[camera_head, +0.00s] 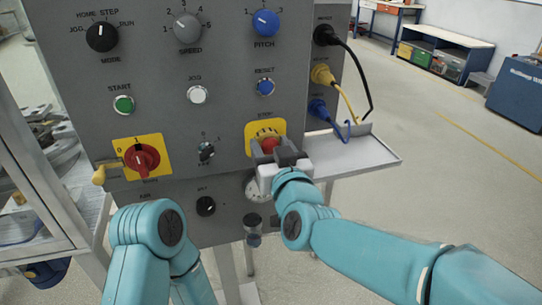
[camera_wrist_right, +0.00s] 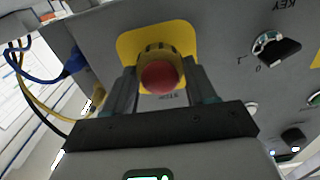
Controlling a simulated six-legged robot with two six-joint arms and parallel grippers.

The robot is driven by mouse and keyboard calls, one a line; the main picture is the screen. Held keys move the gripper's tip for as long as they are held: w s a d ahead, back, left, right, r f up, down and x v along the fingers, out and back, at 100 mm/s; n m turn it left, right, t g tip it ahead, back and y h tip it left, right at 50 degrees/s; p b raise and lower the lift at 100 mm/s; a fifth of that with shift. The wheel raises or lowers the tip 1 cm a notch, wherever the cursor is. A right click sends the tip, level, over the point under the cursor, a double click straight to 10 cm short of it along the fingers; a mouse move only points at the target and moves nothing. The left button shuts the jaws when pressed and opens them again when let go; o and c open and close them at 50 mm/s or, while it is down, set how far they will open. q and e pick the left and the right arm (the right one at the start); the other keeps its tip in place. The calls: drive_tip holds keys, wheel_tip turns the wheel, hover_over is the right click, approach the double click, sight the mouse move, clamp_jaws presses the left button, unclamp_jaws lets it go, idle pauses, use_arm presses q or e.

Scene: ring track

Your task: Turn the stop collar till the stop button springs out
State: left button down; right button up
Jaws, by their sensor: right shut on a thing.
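The red stop button (camera_head: 269,144) sits low on the right of the grey panel, on a yellow plate (camera_head: 252,131). In the right wrist view the red button (camera_wrist_right: 160,77) faces the camera, with the stop collar (camera_wrist_right: 157,49) around its base, in front of the yellow plate. My right gripper (camera_head: 275,158) reaches the button from the front. In the wrist view its two fingers (camera_wrist_right: 160,82) stand on either side of the collar, shut on it. The fingertips partly hide the collar's sides. My left arm shows at the lower left; its gripper is not in view.
The grey panel (camera_head: 225,80) carries several knobs and buttons. Left of the stop button are a small black selector (camera_head: 206,152) and a red rotary switch (camera_head: 142,158). A grey shelf (camera_head: 350,155) juts out on the right, below plugged cables (camera_head: 349,103). Floor lies open at right.

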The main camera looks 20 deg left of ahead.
drive_tip(key=m+b, duration=0.2)
drive_tip(key=m, duration=0.1)
drive_tip(key=shift+f+m+b, duration=0.25)
drive_tip(key=shift+m+b, duration=0.05)
drive_tip(key=shift+b, duration=0.05)
drive_tip(key=shift+r+m+b, duration=0.1)
drive_tip(key=shift+m+b, duration=0.8)
drive_tip(key=shift+m, duration=0.5)
drive_tip(key=o, duration=1)
drive_tip(key=shift+r, duration=0.1)
drive_tip(key=shift+o, duration=0.2)
drive_tip(key=v, duration=1.6)
drive_tip(key=shift+d+m, duration=0.2)
drive_tip(key=shift+m, duration=0.1)
